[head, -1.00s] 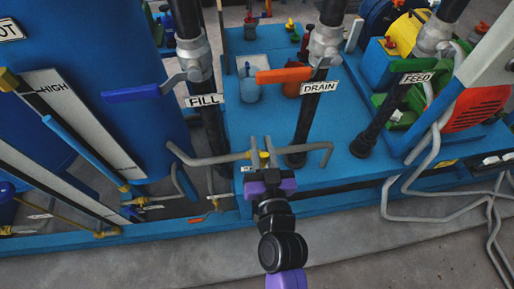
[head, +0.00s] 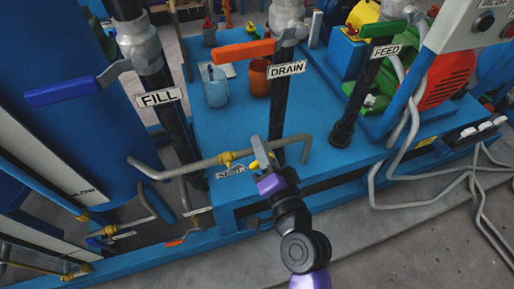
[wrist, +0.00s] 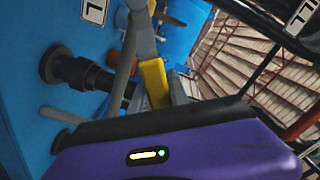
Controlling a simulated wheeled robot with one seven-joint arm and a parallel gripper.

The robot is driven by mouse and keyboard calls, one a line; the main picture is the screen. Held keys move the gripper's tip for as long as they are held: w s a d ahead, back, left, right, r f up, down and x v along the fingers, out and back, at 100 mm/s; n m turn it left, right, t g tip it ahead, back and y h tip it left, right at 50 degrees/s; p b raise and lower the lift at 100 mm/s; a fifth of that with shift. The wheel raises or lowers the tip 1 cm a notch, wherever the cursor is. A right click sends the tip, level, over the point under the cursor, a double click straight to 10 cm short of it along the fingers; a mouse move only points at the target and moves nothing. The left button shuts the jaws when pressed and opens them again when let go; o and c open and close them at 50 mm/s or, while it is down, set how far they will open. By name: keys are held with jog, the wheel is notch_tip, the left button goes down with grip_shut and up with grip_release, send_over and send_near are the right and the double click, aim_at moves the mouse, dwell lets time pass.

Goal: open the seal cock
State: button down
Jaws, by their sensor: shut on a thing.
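The seal cock (head: 226,160) is a small brass-yellow valve on a thin grey pipe (head: 185,168) at the front edge of the blue skid. A white label (head: 231,171) sits just below it, too blurred to read surely. My gripper (head: 260,152) is shut on the cock's yellow handle, just right of the valve body. In the wrist view the yellow handle (wrist: 155,83) shows between my fingers (wrist: 160,95). The lower part of the handle is hidden by my gripper.
Black upright pipes labelled FILL (head: 160,97), DRAIN (head: 287,68) and FEED (head: 387,50) stand behind. They carry a blue lever (head: 65,92), an orange lever (head: 245,51) and a green lever (head: 385,28). Grey floor (head: 400,240) is clear at lower right.

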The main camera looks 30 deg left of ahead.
jog(key=shift+w+d+f+m, duration=0.2)
jog(key=shift+f+m, duration=0.25)
jog(key=shift+m, duration=0.05)
jog(key=c, duration=1.2)
grip_release()
jog(key=shift+c, duration=0.2)
jog(key=b+v, duration=0.1)
jog(key=v, duration=0.6)
jog(key=shift+s+d, duration=0.25)
jog(key=shift+s, duration=0.05)
